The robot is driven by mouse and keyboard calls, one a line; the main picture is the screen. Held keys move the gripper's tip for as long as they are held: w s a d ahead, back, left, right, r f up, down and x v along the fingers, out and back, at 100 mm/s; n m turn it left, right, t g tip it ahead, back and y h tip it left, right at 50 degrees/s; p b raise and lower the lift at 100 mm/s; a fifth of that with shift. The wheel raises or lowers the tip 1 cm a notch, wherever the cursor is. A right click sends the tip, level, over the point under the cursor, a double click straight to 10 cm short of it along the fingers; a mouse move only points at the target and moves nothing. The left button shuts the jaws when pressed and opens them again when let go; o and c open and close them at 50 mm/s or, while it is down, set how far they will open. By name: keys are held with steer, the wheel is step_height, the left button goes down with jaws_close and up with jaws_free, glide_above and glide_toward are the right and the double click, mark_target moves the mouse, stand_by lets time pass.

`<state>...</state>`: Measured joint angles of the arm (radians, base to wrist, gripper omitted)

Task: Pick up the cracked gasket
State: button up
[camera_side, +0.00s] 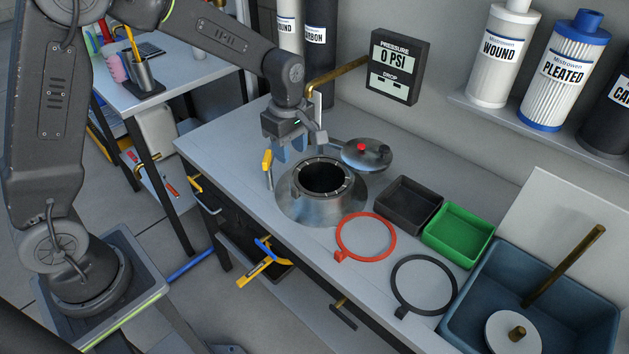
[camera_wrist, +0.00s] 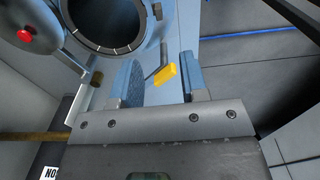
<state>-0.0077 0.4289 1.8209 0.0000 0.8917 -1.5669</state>
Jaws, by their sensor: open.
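Two ring gaskets with tabs lie flat on the bench: a red one (camera_side: 394,241) in front of the metal housing and a black one (camera_side: 455,288) to its right. I cannot make out a crack on either at this size. The round housing (camera_side: 289,205) stands open, with a dark bore; its rim shows in the wrist view (camera_wrist: 146,36). My gripper (camera_side: 291,151) is open and empty, above the bench just behind and left of the housing. In the wrist view its blue fingers (camera_wrist: 159,60) are apart, with a yellow valve handle (camera_wrist: 166,76) seen between them. Neither gasket shows in the wrist view.
The domed lid (camera_side: 373,158) with a red knob sits beside the housing. A black tray (camera_side: 436,197), a green tray (camera_side: 481,224) and a blue basin (camera_side: 592,316) stand to the right. A gauge reading 0 PSI (camera_side: 395,62) hangs behind, with a brass pipe (camera_side: 335,75).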

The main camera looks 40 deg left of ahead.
glide_above(295, 189)
steer(key=f, duration=0.6)
steer(key=shift+s+a+f, duration=0.15)
steer(key=shift+a+f, duration=0.05)
steer(key=shift+f, duration=0.1)
steer(key=shift+d+f, duration=0.2)
steer(key=shift+f, duration=2.5)
jaws_close()
